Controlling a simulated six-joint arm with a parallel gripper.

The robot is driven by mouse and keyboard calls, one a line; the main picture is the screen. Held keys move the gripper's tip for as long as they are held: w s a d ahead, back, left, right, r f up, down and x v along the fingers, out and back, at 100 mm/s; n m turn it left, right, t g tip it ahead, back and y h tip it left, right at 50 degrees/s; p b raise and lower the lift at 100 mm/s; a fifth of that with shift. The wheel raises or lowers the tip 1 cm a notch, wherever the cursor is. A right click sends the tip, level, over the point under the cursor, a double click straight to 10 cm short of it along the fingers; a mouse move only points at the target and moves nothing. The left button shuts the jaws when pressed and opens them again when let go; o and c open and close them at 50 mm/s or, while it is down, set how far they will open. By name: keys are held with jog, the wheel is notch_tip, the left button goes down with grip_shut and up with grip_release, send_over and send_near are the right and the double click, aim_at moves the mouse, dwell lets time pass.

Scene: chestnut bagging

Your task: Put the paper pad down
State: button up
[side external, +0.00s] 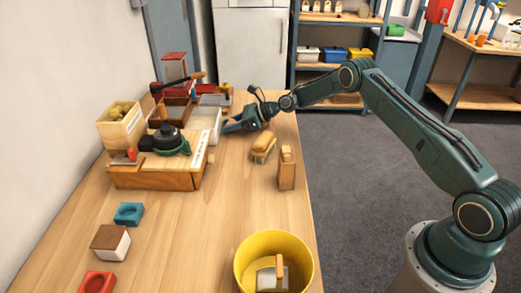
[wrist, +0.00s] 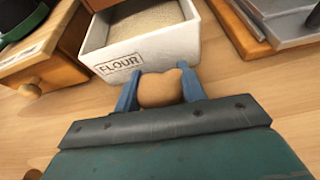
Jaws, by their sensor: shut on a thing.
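My gripper (wrist: 160,92) has its blue fingers closed on a small tan, rounded thing, which I take to be the paper pad (wrist: 160,90). In the wrist view it sits between the fingers, just in front of the white box marked FLOUR (wrist: 150,45). Whether the pad touches the table or the box is unclear. In the side view my gripper (side external: 232,126) is low over the far part of the table, right of the white box (side external: 207,125). The pad cannot be made out there.
A wooden drawer unit with a dark pot (side external: 167,138) stands left of my gripper. A brush (side external: 264,146) and a wooden block (side external: 287,172) are nearer on the right. A yellow bucket (side external: 246,272) stands in front. The middle of the table (side external: 215,215) is clear.

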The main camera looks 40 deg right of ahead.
jog(key=shift+f, duration=0.1)
jog(key=o, duration=1)
jog(key=shift+r, duration=0.65)
jog(key=v, duration=1.2)
